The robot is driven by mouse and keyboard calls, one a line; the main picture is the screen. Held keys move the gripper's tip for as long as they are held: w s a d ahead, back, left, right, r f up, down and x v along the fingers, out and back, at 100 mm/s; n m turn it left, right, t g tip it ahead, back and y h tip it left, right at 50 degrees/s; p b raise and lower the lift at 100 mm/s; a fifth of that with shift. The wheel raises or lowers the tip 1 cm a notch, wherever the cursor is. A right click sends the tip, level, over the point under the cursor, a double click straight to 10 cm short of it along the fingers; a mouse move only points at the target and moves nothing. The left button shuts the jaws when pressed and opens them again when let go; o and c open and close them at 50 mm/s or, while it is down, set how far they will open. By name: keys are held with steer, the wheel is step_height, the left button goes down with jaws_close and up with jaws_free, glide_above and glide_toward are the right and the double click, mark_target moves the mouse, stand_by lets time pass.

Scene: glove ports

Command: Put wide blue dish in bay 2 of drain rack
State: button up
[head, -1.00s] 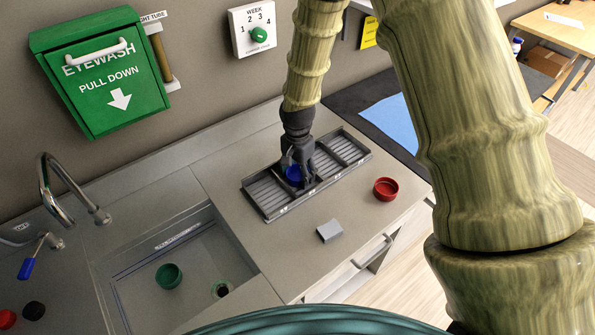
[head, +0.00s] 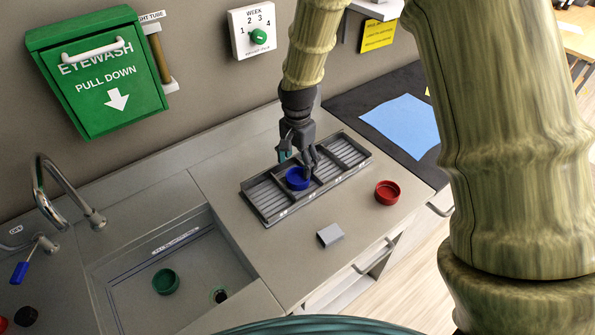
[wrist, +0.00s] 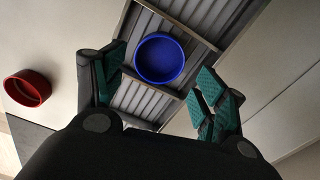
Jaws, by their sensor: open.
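The wide blue dish (head: 297,179) lies in the middle bay of the grey drain rack (head: 264,222), open side up. In the wrist view the blue dish (wrist: 160,58) looks flat between two dividers of the rack (wrist: 182,24), its edge close to the lower one. My gripper (head: 297,163) is open and empty just above and behind the dish. In the wrist view my gripper's green-padded fingers (wrist: 160,78) are spread wide, one on each side of the dish and apart from it. The bay labels are too small to read.
A red dish (head: 387,192) stands on the counter right of the rack, and a small grey block (head: 330,235) lies in front. A green dish (head: 166,281) sits in the sink at left. The rack's outer bays are empty.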

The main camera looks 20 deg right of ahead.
step_height(320, 180, up, 6)
steer(key=b, duration=0.1)
steer(key=shift+r+b, duration=0.15)
steer(key=shift+b, duration=0.2)
